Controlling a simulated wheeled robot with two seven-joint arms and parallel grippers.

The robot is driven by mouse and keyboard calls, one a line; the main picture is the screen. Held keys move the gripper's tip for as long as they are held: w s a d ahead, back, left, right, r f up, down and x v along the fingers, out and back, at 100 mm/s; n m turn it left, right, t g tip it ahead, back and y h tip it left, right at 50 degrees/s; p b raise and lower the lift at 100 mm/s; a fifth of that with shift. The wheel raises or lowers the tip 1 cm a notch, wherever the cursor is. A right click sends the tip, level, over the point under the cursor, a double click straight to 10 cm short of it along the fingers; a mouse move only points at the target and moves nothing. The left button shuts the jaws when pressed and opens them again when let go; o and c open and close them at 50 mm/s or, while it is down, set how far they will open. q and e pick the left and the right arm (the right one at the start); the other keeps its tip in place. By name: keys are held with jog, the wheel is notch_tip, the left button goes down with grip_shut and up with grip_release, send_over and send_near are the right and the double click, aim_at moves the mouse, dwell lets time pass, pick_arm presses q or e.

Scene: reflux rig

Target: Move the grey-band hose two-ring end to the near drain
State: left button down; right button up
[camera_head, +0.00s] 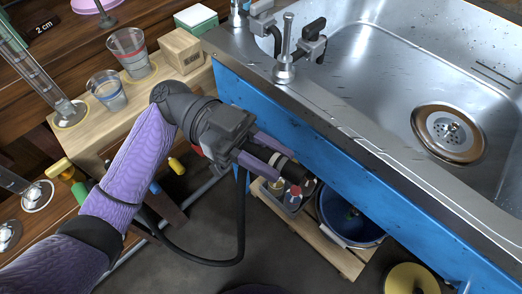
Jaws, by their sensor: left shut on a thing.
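My left gripper (275,165) comes in from the left, in front of the sink's blue front panel. Its purple fingers are shut on a dark hose end (288,167) with pale rings on it; the fingers hide part of it. A black hose (240,225) hangs below the gripper and loops back to the left under my arm. I cannot make out a grey band on it. A round drain (449,131) with a brownish rim lies in the steel sink basin, to the right of and apart from the gripper. My right gripper is not in view.
The sink's steel edge (345,122) and a tap (285,60) lie between gripper and basin. Below are small bottles (293,197) and a blue bucket (347,218) on a wooden board. Glass beakers (129,50) and a wooden block (182,50) stand at the upper left.

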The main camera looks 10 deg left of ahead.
pick_arm(q)
jog(key=s+a+r+n+t+h, duration=0.1)
jog(key=s+a+r+n+t, duration=0.2)
jog(key=t, duration=0.9)
notch_tip(320, 180, up, 4)
jog(key=a+n, duration=0.2)
jog(key=n, duration=0.3)
jog(key=shift+a+r+h, duration=0.15)
jog(key=shift+a+h, duration=0.25)
jog(key=w+d+f+m+g+y, duration=0.1)
jog(key=f+m+g+y, duration=0.2)
jog(key=m+g, duration=0.3)
jog(key=w+d+f+m+g+y, duration=0.1)
jog(key=d+f+m+g+y, duration=0.1)
jog(key=m+g, duration=0.4)
jog(key=shift+d+f+m+g+y, duration=0.3)
jog(key=shift+f+g+y, duration=0.6)
jog(key=shift+g, duration=1.9)
jog(key=shift+w+f+h, duration=0.15)
jog(key=shift+f+h, duration=0.1)
jog(key=shift+h, duration=0.05)
